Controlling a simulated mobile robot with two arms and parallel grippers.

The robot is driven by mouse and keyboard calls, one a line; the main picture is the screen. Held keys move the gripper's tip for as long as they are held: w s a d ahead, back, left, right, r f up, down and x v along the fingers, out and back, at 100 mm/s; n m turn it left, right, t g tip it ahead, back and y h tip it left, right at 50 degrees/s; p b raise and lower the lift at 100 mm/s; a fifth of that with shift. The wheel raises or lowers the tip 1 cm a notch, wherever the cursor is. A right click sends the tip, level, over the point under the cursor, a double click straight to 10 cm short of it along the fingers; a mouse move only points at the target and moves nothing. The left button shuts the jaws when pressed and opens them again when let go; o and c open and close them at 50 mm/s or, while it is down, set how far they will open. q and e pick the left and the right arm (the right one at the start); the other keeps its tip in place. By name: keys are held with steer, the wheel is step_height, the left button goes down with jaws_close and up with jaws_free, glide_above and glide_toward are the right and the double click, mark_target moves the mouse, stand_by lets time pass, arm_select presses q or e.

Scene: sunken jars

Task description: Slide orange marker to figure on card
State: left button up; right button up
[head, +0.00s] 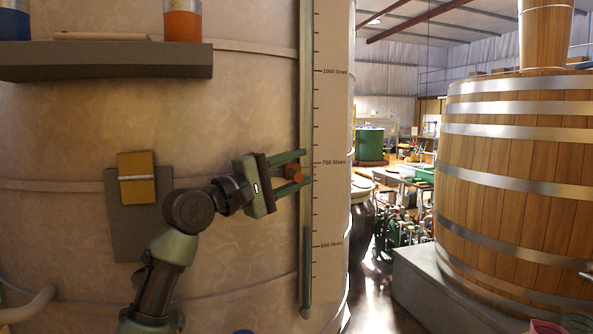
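The orange marker (294,173) is a small block on the upright gauge strip of the big pale tank, a little below the "750 litres" line. The scale (330,120) also shows "1000 litres" above and "500 litres" below. The yellow card (137,190) hangs on a grey plate (128,240) on the tank wall, left of my arm. Its figure cannot be read from here. My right gripper is out of view.
A dark shelf (105,63) at upper left carries an orange-filled jar (183,22), a blue one (14,24) and a pale rod (100,36). A banded wooden vat (515,190) stands at right on a grey plinth. Open floor shows between the tanks.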

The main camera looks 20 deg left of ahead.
arm_select(q)
steer(key=b+v, duration=0.2)
steer(key=v, duration=0.7)
steer(key=shift+b, duration=0.3)
stand_by(0.3)
steer(key=shift+p, duration=0.3)
